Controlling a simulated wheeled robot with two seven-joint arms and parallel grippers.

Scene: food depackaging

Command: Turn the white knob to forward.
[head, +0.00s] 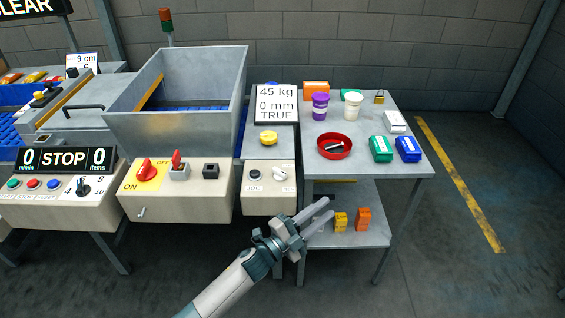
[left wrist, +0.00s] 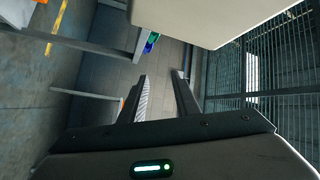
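The white knob (head: 280,174) sits on the front of a small beige control box (head: 258,202), right of a black button. Which way the knob points is too small to tell. My left gripper (head: 324,208) is in front of the box, below and to the right of the knob, apart from it. Its two fingers are spread with a gap between them and hold nothing. In the left wrist view the open fingers (left wrist: 160,98) show empty, with a pale box (left wrist: 195,18) above them. My right gripper is in neither view.
A grey side table (head: 413,163) at the right holds cups, a red dish (head: 334,146) and several small boxes. Orange and yellow blocks (head: 341,221) stand on its lower shelf (head: 370,238). A larger beige panel (head: 190,202) with a red switch is at the left. The floor at the right is clear.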

